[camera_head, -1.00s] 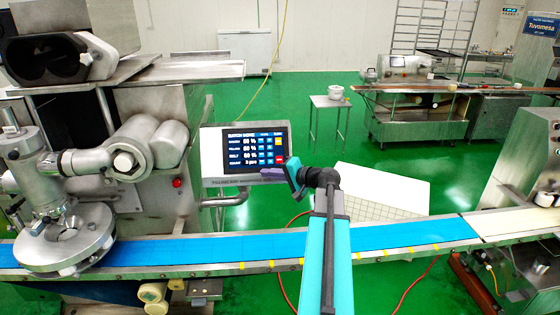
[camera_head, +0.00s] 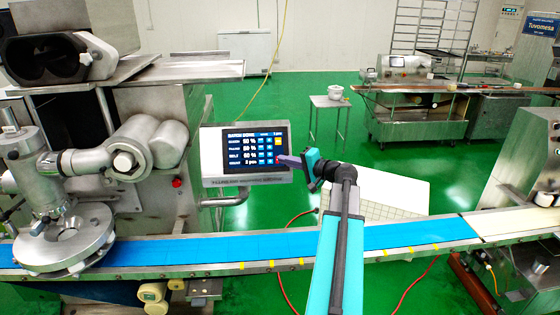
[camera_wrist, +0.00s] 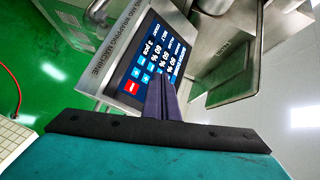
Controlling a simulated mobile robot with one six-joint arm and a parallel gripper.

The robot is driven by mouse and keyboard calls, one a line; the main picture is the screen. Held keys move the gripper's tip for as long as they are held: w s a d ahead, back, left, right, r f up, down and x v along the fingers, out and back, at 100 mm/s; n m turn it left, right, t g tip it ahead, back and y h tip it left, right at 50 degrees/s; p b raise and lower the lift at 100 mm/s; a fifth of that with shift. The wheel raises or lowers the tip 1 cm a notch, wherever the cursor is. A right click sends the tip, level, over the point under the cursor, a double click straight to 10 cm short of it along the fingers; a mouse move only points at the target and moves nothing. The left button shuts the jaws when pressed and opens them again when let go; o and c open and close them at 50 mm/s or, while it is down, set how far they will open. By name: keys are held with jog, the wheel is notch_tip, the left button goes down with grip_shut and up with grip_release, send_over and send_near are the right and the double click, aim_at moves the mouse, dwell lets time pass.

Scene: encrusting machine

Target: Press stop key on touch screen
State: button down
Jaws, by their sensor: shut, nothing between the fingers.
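The touch screen (camera_head: 240,148) is lit blue with rows of white text and small keys, in a grey frame on the machine. A red key, which I take as the stop key, shows in the wrist view (camera_wrist: 132,87) near the screen's lower left there; its label is too small to read. My gripper (camera_head: 281,159) has its purple fingers shut and empty, pointing left at the screen's lower right part. In the wrist view the fingertips (camera_wrist: 161,80) overlap the screen, to the right of the red key. I cannot tell whether they touch the screen.
A yellow key (camera_head: 278,141) is above the fingers on the screen. A blue conveyor belt (camera_head: 200,248) runs below the screen and under my arm. A round red button (camera_head: 177,182) is on the machine left of the screen. Open green floor lies behind.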

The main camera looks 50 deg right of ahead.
jog(key=w+d+f+b, duration=0.1)
jog(key=w+d+f, duration=0.3)
jog(key=w, duration=0.1)
jog(key=shift+d+b, duration=0.15)
jog(key=shift+b, duration=0.25)
jog(key=shift+w+d+f, duration=0.1)
jog(key=shift+w+f, duration=0.05)
jog(key=shift+w, duration=0.1)
dwell(2.0)
jog(key=shift+w+d+f+b, duration=0.1)
jog(key=shift+w+d+b, duration=0.1)
jog(key=shift+b, duration=0.35)
jog(key=shift+w+d+f+b, duration=0.1)
jog(key=shift+w+b, duration=0.1)
jog(key=shift+b, duration=0.1)
dwell(0.7)
jog(key=shift+s, duration=0.15)
dwell(0.3)
jog(key=shift+s+a+r, duration=0.3)
jog(key=shift+s+a, duration=0.05)
jog(key=shift+a, duration=0.05)
dwell(0.4)
